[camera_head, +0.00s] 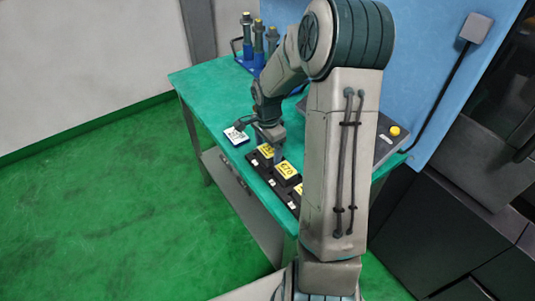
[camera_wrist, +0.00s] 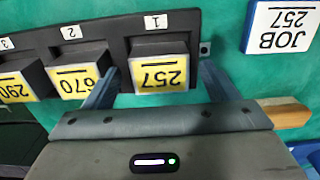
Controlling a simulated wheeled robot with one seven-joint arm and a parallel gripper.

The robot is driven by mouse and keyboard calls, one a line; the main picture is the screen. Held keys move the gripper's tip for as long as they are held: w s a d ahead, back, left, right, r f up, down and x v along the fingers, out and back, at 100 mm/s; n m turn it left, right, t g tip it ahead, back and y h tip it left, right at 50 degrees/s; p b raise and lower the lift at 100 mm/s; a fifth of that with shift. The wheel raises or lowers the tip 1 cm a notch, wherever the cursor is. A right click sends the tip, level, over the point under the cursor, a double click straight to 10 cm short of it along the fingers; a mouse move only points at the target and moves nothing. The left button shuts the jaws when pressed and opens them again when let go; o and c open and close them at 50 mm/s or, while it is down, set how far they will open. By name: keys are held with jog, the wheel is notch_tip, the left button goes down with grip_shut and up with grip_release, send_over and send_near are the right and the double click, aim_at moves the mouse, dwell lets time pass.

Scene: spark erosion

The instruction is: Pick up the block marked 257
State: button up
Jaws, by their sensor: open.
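The block marked 257 (camera_wrist: 160,75) has a yellow label, upside down in the wrist view. It sits in slot 1 of a black rack (camera_wrist: 118,24). My gripper (camera_wrist: 158,80) is open, with one finger on each side of this block. I cannot tell whether the fingers touch it. In the head view my gripper (camera_head: 277,150) is low over the rack and partly covers a yellow-labelled block (camera_head: 265,150) at its far end. A white card (camera_wrist: 284,25) reads JOB 257; it also lies on the table in the head view (camera_head: 236,135).
Block 670 (camera_wrist: 75,75) is in slot 2, close beside one finger. Block 290 (camera_wrist: 18,82) is in slot 3. The green table (camera_head: 212,85) has free room behind the rack. Upright tools in a blue holder (camera_head: 258,58) stand at the back.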

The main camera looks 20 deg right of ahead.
jog(key=c, duration=1.3)
jog(key=shift+o, duration=0.2)
jog(key=shift+r, duration=0.1)
